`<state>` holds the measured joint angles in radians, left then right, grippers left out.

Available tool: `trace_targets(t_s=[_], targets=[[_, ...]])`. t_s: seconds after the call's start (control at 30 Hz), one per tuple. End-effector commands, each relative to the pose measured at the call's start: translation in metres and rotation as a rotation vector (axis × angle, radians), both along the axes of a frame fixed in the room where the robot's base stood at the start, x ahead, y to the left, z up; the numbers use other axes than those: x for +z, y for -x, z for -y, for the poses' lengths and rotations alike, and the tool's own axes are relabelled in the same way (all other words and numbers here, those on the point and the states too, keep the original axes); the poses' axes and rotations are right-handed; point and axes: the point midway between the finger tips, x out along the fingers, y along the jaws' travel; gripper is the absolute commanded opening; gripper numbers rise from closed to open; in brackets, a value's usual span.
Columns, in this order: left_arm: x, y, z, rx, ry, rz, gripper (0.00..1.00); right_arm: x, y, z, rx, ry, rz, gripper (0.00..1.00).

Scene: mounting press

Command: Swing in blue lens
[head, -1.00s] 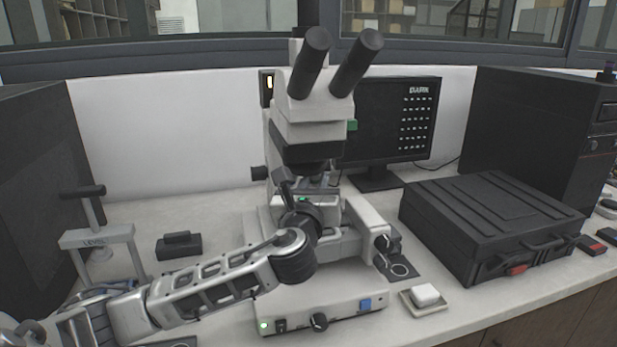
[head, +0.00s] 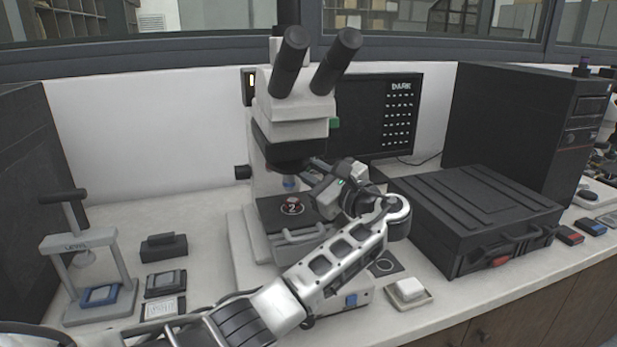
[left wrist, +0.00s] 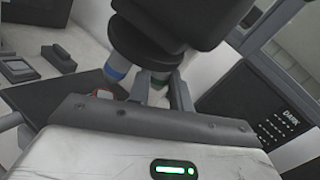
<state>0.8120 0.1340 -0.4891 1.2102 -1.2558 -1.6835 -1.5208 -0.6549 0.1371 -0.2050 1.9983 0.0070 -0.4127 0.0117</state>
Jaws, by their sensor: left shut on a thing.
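The microscope (head: 297,107) stands in mid-view. Its blue-banded lens (head: 290,184) points down below the dark nosepiece (head: 280,152), above a round mount marked 2 (head: 293,206) on the stage. In the left wrist view the blue-banded lens (left wrist: 116,72) is left of a green-banded lens (left wrist: 159,80). My left gripper (head: 314,166) reaches in at the right side of the nosepiece. In the left wrist view its fingers (left wrist: 160,90) are on either side of the green-banded lens and shut on it. The blue-banded lens is outside the fingers. My right gripper is not in view.
A black case (head: 470,215) stands close to the right of my left forearm. A small dish with a white block (head: 408,289) sits at the front right. A levelling press (head: 85,260) stands at the left. A monitor (head: 375,115) is behind.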

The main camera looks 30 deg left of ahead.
Motion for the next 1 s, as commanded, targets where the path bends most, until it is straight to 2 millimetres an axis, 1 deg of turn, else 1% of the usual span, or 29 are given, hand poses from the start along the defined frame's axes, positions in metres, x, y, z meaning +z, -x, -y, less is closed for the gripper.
trace_targets(t_s=[0.13, 0.33, 0.9, 0.93, 0.97, 1.0], targets=[[0.0014, -0.0042, -0.0018, 0.076, 0.015, 0.021, 0.0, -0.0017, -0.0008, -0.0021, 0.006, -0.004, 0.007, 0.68], [0.0026, -0.0063, -0.0039, 0.141, 0.029, 0.036, 0.0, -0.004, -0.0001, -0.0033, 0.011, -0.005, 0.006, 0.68], [0.0045, -0.0071, -0.0056, 0.168, 0.032, 0.045, 0.0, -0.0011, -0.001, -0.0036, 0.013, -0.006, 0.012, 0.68], [0.0045, -0.0071, -0.0057, 0.168, 0.032, 0.045, 0.26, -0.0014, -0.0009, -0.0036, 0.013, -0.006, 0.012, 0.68], [0.0045, -0.0071, -0.0057, 0.168, 0.032, 0.045, 0.3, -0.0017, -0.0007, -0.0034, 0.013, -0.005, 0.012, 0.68], [0.0042, -0.007, -0.0056, 0.168, 0.032, 0.045, 0.3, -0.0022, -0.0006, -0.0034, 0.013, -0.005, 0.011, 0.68]])
